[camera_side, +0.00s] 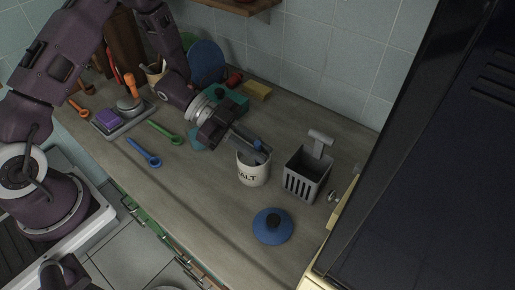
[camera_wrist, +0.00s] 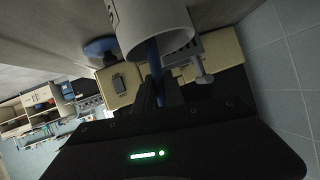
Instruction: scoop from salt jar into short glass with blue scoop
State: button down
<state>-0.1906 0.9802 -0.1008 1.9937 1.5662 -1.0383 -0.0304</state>
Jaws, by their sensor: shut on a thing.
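The white salt jar (camera_side: 253,176) stands open and upright on the counter. Its rim and pale wall fill the top of the wrist view (camera_wrist: 150,18). My gripper (camera_side: 254,148) is at the jar's mouth, tilted down toward it. It is shut on the blue scoop (camera_side: 258,143), whose blue handle (camera_wrist: 154,68) runs from between the fingers into the jar in the wrist view. The scoop's bowl and the salt are hidden. Another blue spoon (camera_side: 143,152) lies on the counter to the left. I cannot make out a short glass in either view.
A grey slotted holder (camera_side: 304,178) with a grey-handled tool stands close right of the jar. A blue lid with a dark knob (camera_side: 272,228) lies in front. A green spoon (camera_side: 164,132) and a tray (camera_side: 122,122) are left. The front-left counter is clear.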

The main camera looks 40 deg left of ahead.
notch_tip(320, 180, up, 9)
jog(key=s, duration=0.1)
jog(key=shift+d, duration=0.35)
dwell(0.6)
jog(key=shift+s+f, duration=0.1)
jog(key=shift+r, duration=2.5)
jog(key=shift+a+f, duration=0.1)
jog(key=a+f+n+t+y, duration=0.2)
jog(key=a+f+n+t, duration=0.1)
jog(key=a, duration=0.5)
jog(key=a+f+n+t+y, duration=0.2)
jog(key=a+f+n+t, duration=0.1)
jog(key=a+n+t, duration=0.2)
jog(key=s+a+n, duration=0.1)
jog(key=a+n, duration=0.1)
jog(key=a, duration=0.2)
jog(key=shift+a+y, duration=0.3)
jog(key=shift+y, duration=0.1)
jog(key=shift+w+a+r+n+g+h, duration=0.2)
jog(key=shift+w+a+n+g+h, duration=0.15)
jog(key=shift+w+a+n, duration=0.45)
jog(key=shift+w+a+f+n+g+h, duration=0.1)
jog(key=shift+w+a+n+g+h, duration=0.45)
jog(key=shift+w+a+n+g, duration=0.4)
